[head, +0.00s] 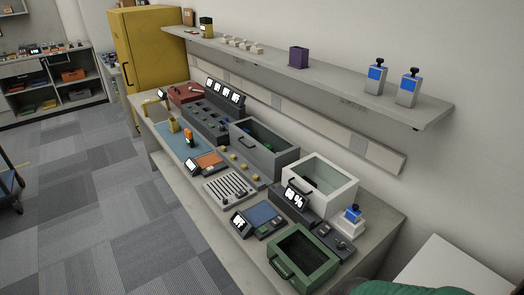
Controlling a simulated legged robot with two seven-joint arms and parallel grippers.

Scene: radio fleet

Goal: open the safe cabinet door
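A tall yellow cabinet (160,48), which looks like the safe cabinet, stands against the wall at the far end of the workbench, in the upper left of the head view. Its door side faces left toward the open floor and looks shut. A small dark handle (127,73) shows on that side. Neither of my grippers is in view.
A long workbench (170,165) with radios, a green bin (303,258) and a white box (322,182) runs toward the cabinet. A wall shelf (335,82) hangs above it. Carpeted floor (90,190) left of the bench is mostly clear; a dark cart (10,187) stands at the left edge.

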